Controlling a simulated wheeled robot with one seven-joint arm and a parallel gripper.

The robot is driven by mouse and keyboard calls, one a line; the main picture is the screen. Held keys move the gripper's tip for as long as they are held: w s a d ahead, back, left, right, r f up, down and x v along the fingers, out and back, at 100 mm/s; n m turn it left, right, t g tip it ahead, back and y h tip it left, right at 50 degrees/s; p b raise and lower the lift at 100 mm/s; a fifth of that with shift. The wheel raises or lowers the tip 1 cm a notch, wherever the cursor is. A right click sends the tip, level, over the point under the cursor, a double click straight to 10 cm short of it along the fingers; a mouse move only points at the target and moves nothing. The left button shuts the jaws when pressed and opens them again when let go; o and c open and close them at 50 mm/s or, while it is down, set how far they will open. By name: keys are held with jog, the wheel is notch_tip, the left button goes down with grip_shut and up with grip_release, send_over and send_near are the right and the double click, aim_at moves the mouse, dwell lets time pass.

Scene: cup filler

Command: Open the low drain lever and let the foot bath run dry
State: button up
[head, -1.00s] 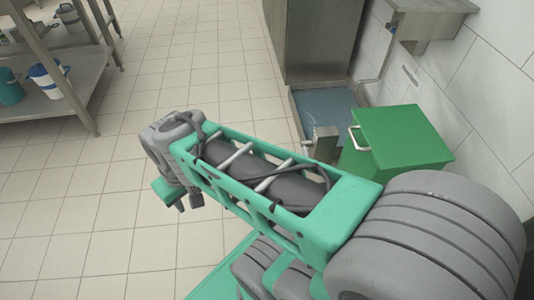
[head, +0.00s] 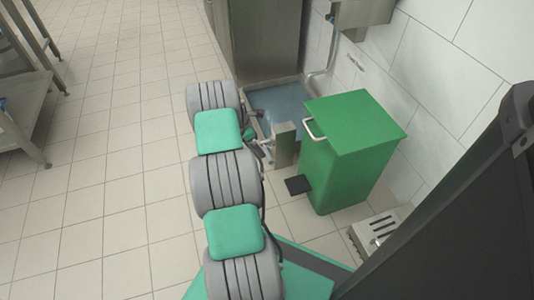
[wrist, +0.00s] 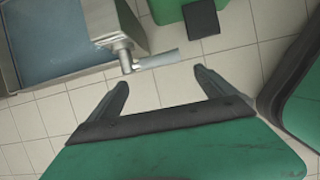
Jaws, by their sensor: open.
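The foot bath (head: 254,89) is a low metal basin with blue-grey water or floor inside, at the foot of the wall; it also shows at the upper left of the wrist view (wrist: 88,72). A metal box stands at its near corner. From it the drain lever (wrist: 158,60) sticks out on a round pivot, pointing right in the wrist view. My gripper (wrist: 160,80) is open, with its two fingers apart and the lever just beyond and between their tips, seemingly not touching. In the head view my arm partly hides the gripper and lever.
A green pedal bin (head: 347,160) with a black pedal (head: 299,185) stands right beside the bath. A slotted metal box (head: 374,232) sits by the wall. A metal shelf (head: 22,110) is at the far left. The tiled floor between is clear.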

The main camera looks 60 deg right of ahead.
aim_at(268, 154)
jog(key=b+x, duration=0.1)
jog(key=x, duration=0.2)
jog(key=b+x, duration=0.1)
jog(key=x, duration=0.2)
jog(key=b+x, duration=0.2)
jog(key=x, duration=0.1)
jog(key=shift+s+d, duration=0.2)
jog(key=shift+s, duration=0.25)
grip_shut()
jog(key=shift+a+r, duration=0.1)
dwell(0.3)
